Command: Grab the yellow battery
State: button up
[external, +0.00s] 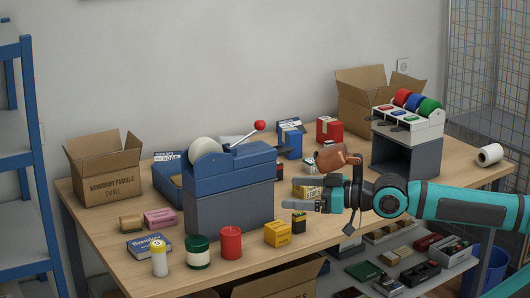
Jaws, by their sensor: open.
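A small block, black below with a yellow top (299,222), stands near the front edge of the counter and looks like the yellow battery; its label is too small to read. My gripper (320,194) is open and points left, just above and to the right of this block in the picture. No object is visibly held between its fingers. Whether the fingers touch anything behind them cannot be told from this single view.
A yellow box (278,234) stands close left of the block, then a red cylinder (231,243) and a green one (197,250). A large blue-grey dispenser (229,203) stands behind them. A copper-coloured object (333,158) and a tan box (305,191) are near my gripper.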

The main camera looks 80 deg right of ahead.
dwell(0.3)
jog(key=c, duration=1.2)
jog(key=n+g, duration=0.5)
jog(key=g, duration=0.7)
send_over(299, 232)
jog(key=a, duration=0.1)
notch_tip(299, 232, down, 5)
jog(key=s+d+n+g+y, duration=0.25)
jog(key=s+d+n, duration=0.2)
jog(key=d, duration=0.25)
jog(key=shift+m+t+y, duration=0.25)
jog(key=shift+m+y, duration=0.1)
jog(key=shift+m, duration=0.1)
jog(key=x, duration=1.6)
jog(key=shift+w+a+f, duration=0.1)
jog(key=shift+a+f, duration=0.1)
jog(key=shift+f, duration=0.15)
